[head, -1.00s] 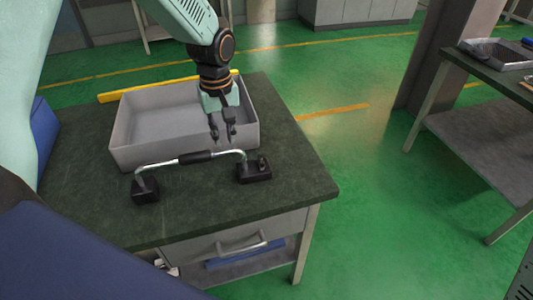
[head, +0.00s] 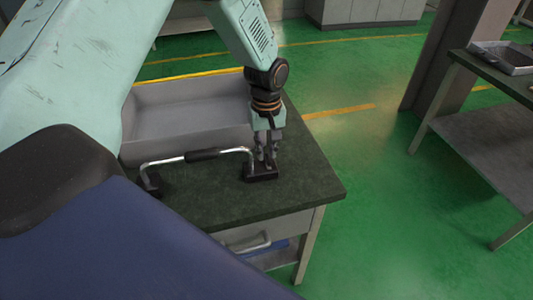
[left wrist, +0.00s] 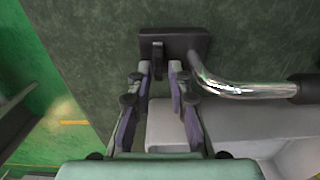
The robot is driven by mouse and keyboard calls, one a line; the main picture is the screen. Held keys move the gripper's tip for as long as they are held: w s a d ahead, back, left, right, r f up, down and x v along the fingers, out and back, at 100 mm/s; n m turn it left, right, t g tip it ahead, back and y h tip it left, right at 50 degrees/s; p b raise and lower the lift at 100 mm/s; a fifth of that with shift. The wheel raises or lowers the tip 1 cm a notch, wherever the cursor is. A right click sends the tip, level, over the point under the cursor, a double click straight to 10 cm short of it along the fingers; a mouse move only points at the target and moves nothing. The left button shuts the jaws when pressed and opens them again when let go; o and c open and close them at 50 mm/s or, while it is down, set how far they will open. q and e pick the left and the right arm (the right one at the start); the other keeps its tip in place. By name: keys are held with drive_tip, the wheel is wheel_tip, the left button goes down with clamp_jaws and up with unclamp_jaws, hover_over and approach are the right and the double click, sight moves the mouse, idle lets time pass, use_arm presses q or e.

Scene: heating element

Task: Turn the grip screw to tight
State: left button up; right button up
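A chrome handle with a black sleeve (head: 203,154) stands on a dark bench and ends in a black block (head: 262,174) at the right and another (head: 150,184) at the left. My left gripper (head: 266,160) points down just over the right block and hides most of the grip screw in the head view. In the left wrist view, the small black grip screw (left wrist: 157,52) rises from the block (left wrist: 188,41). The left gripper's fingertips (left wrist: 159,70) stand apart, one on each side of the screw, with gaps showing. My right gripper is in neither view.
A grey open bin (head: 185,110) stands on the bench (head: 215,205) behind the handle. A drawer with a handle (head: 248,243) is in the bench front. Another bench (head: 500,85) with a metal tray stands at the far right, across clear green floor.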

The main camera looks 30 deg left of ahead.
use_arm(q)
drive_tip(key=shift+s+d+f, duration=0.1)
drive_tip(key=shift+d+f, duration=0.35)
drive_tip(key=shift+f, duration=0.05)
drive_tip(key=shift+a+f, duration=0.2)
drive_tip(key=shift+a, duration=0.15)
drive_tip(key=shift+c, duration=0.4)
drive_tip(key=c, duration=0.3)
drive_tip(key=shift+d+r, duration=0.15)
drive_tip(key=shift+d, duration=0.15)
clamp_jaws()
drive_tip(key=shift+a, duration=0.15)
